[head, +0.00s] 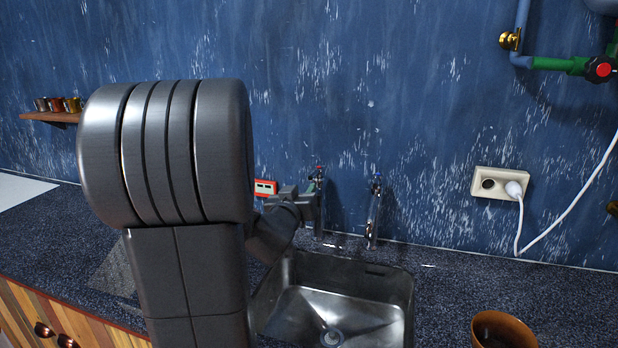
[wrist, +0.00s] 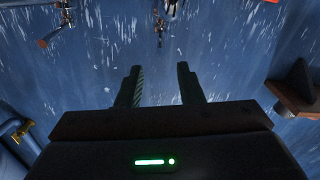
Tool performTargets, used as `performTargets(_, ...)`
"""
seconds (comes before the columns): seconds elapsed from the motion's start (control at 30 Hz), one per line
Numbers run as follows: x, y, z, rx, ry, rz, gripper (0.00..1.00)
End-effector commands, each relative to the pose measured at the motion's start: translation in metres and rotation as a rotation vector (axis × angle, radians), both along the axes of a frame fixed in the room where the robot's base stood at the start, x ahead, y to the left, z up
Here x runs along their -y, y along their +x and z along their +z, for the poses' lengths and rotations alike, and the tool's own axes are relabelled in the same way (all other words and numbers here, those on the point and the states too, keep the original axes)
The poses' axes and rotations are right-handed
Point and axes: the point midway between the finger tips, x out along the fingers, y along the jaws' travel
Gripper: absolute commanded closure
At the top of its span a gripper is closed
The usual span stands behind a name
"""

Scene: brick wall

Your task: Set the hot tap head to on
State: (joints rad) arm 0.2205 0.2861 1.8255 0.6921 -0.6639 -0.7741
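The hot tap (head: 318,180), with a small red-marked top, stands behind the sink in the head view. My gripper (head: 306,203) is close beside its upper part and covers some of it. I cannot tell whether they touch, nor which way the tap head is turned. In the wrist view my gripper (wrist: 158,72) has its two fingers apart with only the blue wall between them. Small metal fittings show at the top of the wrist view, too small to identify.
The blue-marked tap (head: 375,205) stands just right of the hot tap. The steel sink (head: 400,300) is below them. A socket with a plugged cable (head: 490,184) is on the wall, and a brown pot (head: 502,330) is at the front right. A small red device (head: 265,187) is left of the taps.

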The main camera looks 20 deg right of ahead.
Motion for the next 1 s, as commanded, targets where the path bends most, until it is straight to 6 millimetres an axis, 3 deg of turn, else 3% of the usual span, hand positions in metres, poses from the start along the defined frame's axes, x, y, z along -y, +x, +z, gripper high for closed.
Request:
performTargets(0.3,0.036,0.050,0.000,-0.002,0.000,0.001,0.66)
performTargets(0.5,0.051,0.070,0.000,0.000,0.001,0.001,0.66)
performTargets(0.93,0.056,0.078,0.000,-0.001,0.001,0.002,0.66)
performTargets(1.0,0.056,0.078,0.000,-0.001,0.001,0.002,0.76)
